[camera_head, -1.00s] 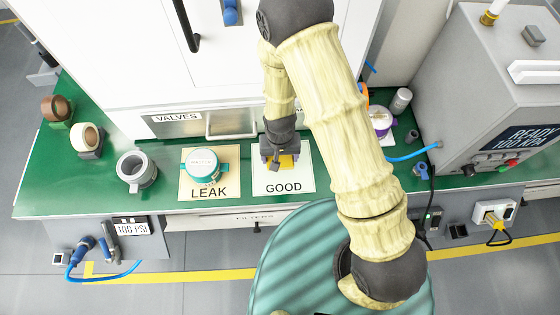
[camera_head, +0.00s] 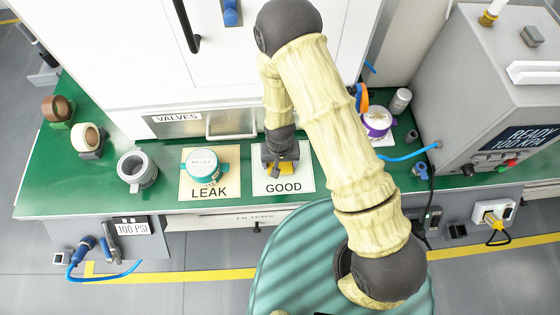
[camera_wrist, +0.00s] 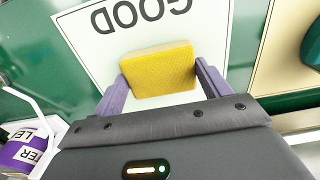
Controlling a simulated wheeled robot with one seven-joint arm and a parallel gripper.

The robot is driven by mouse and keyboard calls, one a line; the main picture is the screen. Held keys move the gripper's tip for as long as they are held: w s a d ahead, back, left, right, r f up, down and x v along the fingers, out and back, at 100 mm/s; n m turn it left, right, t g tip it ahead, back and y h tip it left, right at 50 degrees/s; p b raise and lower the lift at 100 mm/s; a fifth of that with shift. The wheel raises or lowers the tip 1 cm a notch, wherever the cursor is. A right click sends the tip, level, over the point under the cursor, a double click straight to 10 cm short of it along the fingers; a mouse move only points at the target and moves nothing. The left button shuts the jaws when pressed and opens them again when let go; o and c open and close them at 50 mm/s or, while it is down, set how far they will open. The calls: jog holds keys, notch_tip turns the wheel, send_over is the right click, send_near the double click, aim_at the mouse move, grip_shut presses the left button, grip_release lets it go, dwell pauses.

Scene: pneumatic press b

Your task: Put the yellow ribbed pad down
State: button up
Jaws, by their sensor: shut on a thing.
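The yellow ribbed pad (camera_wrist: 158,70) is between the two purple fingers of my gripper (camera_wrist: 160,82) in the wrist view, and the gripper is shut on it. In the head view the pad (camera_head: 283,168) shows below my gripper (camera_head: 281,165), over the white GOOD card (camera_head: 303,181). The GOOD card also fills much of the wrist view (camera_wrist: 205,18). I cannot tell whether the pad touches the card. Its ribs do not show clearly.
The tan LEAK card (camera_head: 228,188) to the left bears a teal-and-white round part (camera_head: 203,166). A grey ring-shaped part (camera_head: 137,171) stands farther left. A purple-banded part (camera_head: 377,122) and a blue hose (camera_head: 412,153) are to the right, before the grey READY box (camera_head: 475,100).

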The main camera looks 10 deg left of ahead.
aim_at(280, 164)
jog(key=shift+f, duration=0.15)
jog(key=o, duration=1.3)
notch_tip(280, 164, up, 12)
jog(key=shift+r+b, duration=0.15)
jog(key=shift+b, duration=0.2)
